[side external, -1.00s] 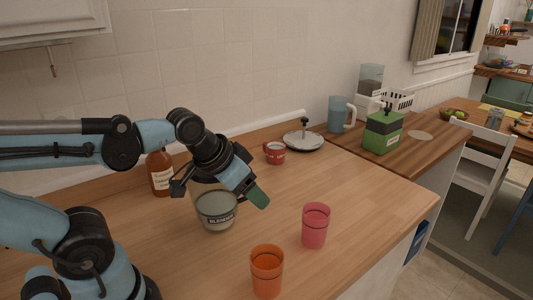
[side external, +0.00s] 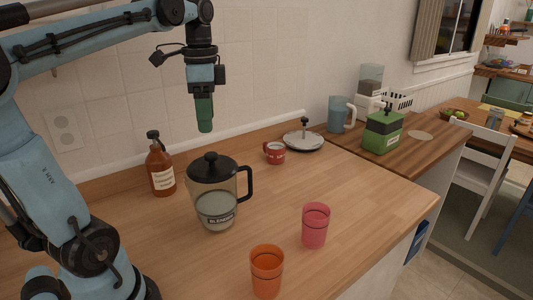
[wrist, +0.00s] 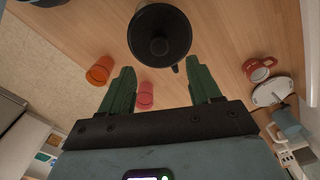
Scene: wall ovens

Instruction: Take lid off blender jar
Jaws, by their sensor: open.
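The blender jar (side external: 217,208) stands upright on the wooden counter, with a clear body, a black handle and a label near its base. Its black lid (side external: 211,168) with a round knob sits on top of the jar. In the wrist view the lid (wrist: 159,36) shows from above, beyond the fingertips. My gripper (side external: 205,128) is raised above the lid and points down, clear of it. In the wrist view my gripper (wrist: 158,78) has its two green fingers spread apart with nothing between them.
A brown pump bottle (side external: 160,168) stands left of the jar. An orange cup (side external: 267,270) and a pink cup (side external: 315,226) stand at the front. A red mug (side external: 275,153), a round silver lid (side external: 303,141) and a green container (side external: 383,132) are further back right.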

